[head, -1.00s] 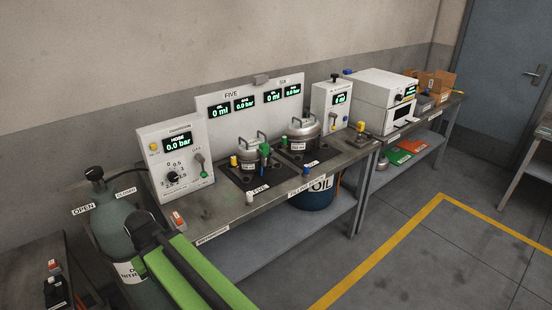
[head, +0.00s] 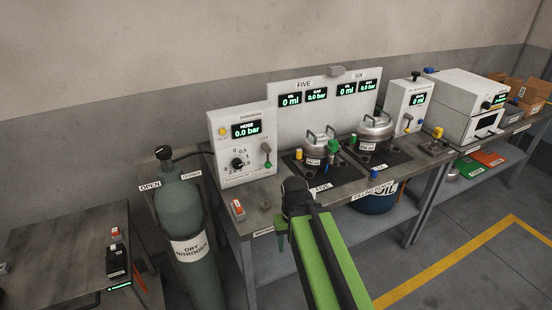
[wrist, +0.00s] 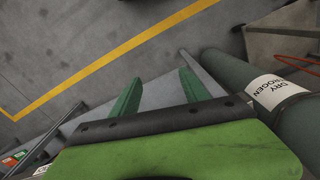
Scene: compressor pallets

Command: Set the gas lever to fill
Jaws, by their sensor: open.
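The gas lever (head: 267,154) is a small lever with a green knob on the right side of the white control panel (head: 214,150). Its knob shows near the lower part of its slot; the labels beside it are too small to read. The panel also has a black dial (head: 238,164) and a display reading 0.0 bar. My gripper (wrist: 160,78) is open and empty in the wrist view, with two green fingers apart over the floor and bench edge. In the head view my arm reaches up in front of the bench, below and right of the panel, apart from the lever.
A dry nitrogen cylinder (head: 184,205) stands left of the bench (head: 238,212). A red switch (head: 237,209) sits at the bench's front left corner. Two metal pots (head: 315,147) (head: 375,127) stand right of the panel. The floor in front is clear.

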